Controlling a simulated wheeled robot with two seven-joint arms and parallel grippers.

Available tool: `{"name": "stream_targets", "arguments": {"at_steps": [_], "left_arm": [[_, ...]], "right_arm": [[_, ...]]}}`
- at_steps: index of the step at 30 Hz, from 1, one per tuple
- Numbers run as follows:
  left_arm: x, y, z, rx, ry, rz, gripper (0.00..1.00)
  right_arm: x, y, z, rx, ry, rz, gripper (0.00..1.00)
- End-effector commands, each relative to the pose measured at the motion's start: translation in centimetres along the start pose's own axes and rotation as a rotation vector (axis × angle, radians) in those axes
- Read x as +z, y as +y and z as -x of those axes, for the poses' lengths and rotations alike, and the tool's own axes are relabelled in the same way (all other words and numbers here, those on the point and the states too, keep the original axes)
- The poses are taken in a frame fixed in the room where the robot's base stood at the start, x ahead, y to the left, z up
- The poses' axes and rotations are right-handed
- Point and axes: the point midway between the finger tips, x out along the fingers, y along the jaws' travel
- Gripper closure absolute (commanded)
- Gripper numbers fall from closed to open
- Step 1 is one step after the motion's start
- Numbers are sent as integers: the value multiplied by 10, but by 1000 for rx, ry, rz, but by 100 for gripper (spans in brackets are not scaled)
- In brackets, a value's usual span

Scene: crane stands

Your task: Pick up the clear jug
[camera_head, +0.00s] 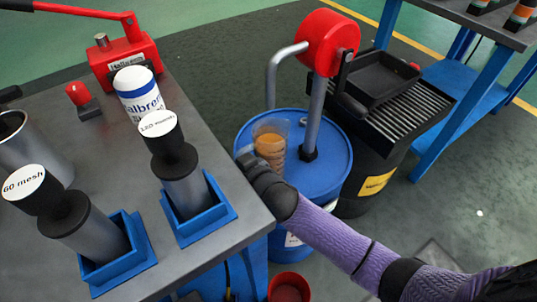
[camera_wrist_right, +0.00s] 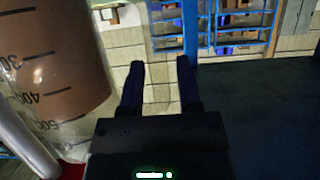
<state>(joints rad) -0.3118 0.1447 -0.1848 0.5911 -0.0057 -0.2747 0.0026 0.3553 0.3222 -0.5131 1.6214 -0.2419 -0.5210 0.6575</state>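The clear jug (camera_head: 270,138) holds an orange-brown liquid and stands upright on the blue drum's lid (camera_head: 325,160). It also shows large at the left of the right wrist view (camera_wrist_right: 62,50), with dark graduation marks. My right gripper (camera_head: 246,158) is beside the jug, at its lower left in the head view, and hides part of its base. In the right wrist view its two dark fingers (camera_wrist_right: 160,85) are apart with nothing between them, and the jug is outside them. My left gripper is not in view.
A red-headed pump (camera_head: 328,42) with a grey pipe rises from the drum beside the jug. The grey bench (camera_head: 225,190) at left carries mesh-labelled cylinders in blue holders (camera_head: 207,222). A black drum with a tray (camera_head: 382,80) stands at right. A red bucket (camera_head: 288,287) is below.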

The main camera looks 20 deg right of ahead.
Motion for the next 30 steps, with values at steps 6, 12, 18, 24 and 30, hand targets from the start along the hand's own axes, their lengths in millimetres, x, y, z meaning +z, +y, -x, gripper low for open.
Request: {"name": "stream_targets", "arguments": {"at_steps": [6, 12, 18, 24, 30], "left_arm": [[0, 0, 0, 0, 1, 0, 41], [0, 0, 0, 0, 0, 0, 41], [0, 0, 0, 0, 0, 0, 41], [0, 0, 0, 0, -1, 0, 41], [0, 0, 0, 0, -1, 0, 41]], "right_arm": [[0, 0, 0, 0, 0, 0, 100], [0, 0, 0, 0, -1, 0, 100], [1, 0, 0, 0, -1, -1, 100], [1, 0, 0, -1, -1, -1, 100], [1, 0, 0, -1, -2, -1, 100]]}}
